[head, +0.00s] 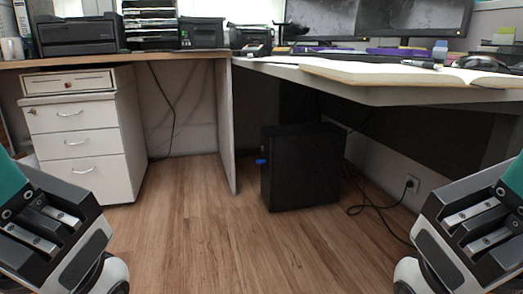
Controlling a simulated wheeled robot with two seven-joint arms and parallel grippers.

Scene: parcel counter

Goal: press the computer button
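A black computer tower (305,165) stands upright on the wood floor under the right-hand desk. My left gripper (48,228) is at the lower left of the head view, well apart from the tower. My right gripper (478,225) is at the lower right, also apart from the tower. Nothing is seen held in either gripper. Their fingertips do not show clearly, so I cannot tell whether they are open or shut.
A desk (400,94) overhangs the tower, with a thin panel (226,130) to its left. Black cables (375,205) lie on the floor to its right. A white drawer cabinet (84,140) stands at left. The wood floor (225,240) in front is clear.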

